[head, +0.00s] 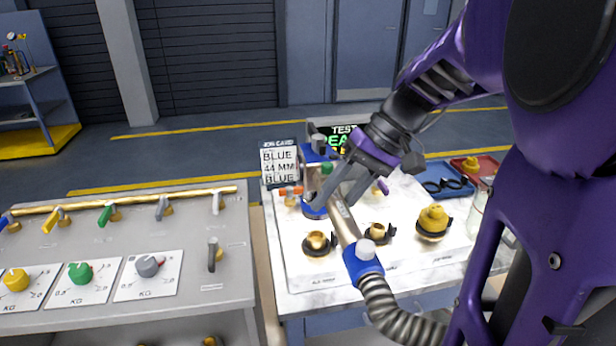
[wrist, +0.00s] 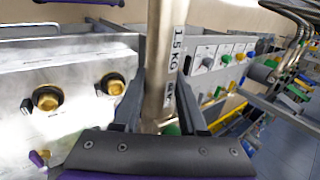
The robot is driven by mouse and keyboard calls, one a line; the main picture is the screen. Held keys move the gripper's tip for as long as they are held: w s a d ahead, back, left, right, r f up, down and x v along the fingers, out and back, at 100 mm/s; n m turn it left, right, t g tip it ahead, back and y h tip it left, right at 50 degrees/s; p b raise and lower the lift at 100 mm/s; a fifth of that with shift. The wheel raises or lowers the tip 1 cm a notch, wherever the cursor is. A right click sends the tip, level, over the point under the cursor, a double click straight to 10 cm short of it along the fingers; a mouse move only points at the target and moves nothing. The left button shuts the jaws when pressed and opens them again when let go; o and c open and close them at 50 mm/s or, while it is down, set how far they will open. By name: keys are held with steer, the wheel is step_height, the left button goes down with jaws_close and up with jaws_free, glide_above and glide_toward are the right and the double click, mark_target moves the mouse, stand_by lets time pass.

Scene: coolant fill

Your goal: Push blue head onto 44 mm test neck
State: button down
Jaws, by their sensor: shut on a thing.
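My gripper (head: 336,188) is shut on a grey metal tube (head: 346,222), tilted in the head view. The tube has a blue collar (head: 363,262) with a white knob at its near end, where a ribbed hose joins. In the wrist view the tube (wrist: 166,50) stands between my fingers (wrist: 162,95), with a "1.5 KG" label. Blue parts show at the tube's far side, one high (head: 312,152) and one low (head: 315,209); my fingers partly cover them. I cannot tell whether the lower one touches a neck. Brass necks (head: 319,242) (head: 377,232) stand on the white bench top.
A job card (head: 279,163) reads "BLUE 44 MM BLUE", beside a partly hidden test display (head: 345,138). A wider yellow neck (head: 433,221) stands to the right. Blue (head: 441,183) and red (head: 473,165) trays lie behind. A grey panel (head: 130,225) with coloured levers and knobs is left.

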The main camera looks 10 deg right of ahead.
steer(key=shift+f+b, duration=2.1)
steer(key=shift+f, duration=0.85)
steer(key=shift+f+b, duration=1.15)
steer(key=shift+f, duration=0.7)
steer(key=shift+c, duration=1.9)
jaws_free()
steer(key=p+v, duration=0.3)
steer(key=v, duration=1.4)
steer(key=shift+r, duration=0.25)
steer(key=shift+d, duration=0.1)
